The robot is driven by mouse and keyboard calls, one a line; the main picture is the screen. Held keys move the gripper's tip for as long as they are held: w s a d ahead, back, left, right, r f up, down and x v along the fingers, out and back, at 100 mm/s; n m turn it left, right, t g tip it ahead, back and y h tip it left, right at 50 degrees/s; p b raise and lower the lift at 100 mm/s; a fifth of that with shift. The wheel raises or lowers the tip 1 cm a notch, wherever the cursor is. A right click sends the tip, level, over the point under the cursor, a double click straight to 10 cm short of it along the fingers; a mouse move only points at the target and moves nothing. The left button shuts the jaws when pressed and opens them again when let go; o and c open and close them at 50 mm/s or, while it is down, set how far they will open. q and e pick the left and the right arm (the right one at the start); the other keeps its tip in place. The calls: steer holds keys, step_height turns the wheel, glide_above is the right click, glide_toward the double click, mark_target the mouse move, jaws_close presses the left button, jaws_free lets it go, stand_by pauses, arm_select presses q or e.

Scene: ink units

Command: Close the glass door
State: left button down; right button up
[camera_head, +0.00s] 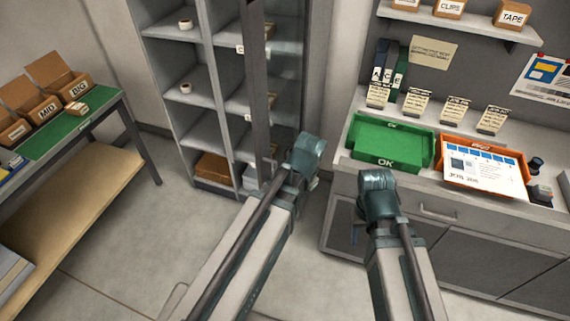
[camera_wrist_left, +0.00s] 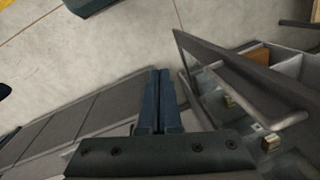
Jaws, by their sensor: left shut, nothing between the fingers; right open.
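The glass door (camera_head: 257,90) is a dark-framed panel on the grey shelf cabinet, standing open in front of its right-hand shelves. In the left wrist view its dark frame (camera_wrist_left: 225,62) stands out at an angle from the shelves, to the right of my fingers. My left gripper (camera_wrist_left: 158,98) is shut and empty, with its two blue fingers together beside the frame. I see a small gap and no clear contact. In the head view the left wrist hides the lower part of the door. My right gripper (camera_head: 360,232) is open and empty, pointing down in front of the workbench.
The grey cabinet (camera_head: 168,65) holds tape rolls and boxes. The workbench (camera_head: 440,197) at right bears a green tray (camera_head: 375,160) and an orange tray (camera_head: 523,192). A green-topped table (camera_head: 105,108) with cartons stands at left. Floor (camera_head: 140,225) between is clear.

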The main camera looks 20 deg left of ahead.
arm_select(q)
steer(key=w+d+r+m+y, duration=0.1)
steer(key=w+r+m+y, duration=0.5)
steer(key=m, duration=0.8)
steer(key=w+y, duration=0.1)
steer(key=w, duration=0.2)
steer(key=shift+w+d+r+m+y, duration=0.2)
steer(key=shift+w+r+m+y, duration=0.1)
steer(key=shift+r+m, duration=0.1)
arm_select(e)
steer(key=shift+r, duration=0.2)
arm_select(q)
steer(key=shift+f, duration=0.15)
arm_select(e)
steer(key=shift+f, duration=0.1)
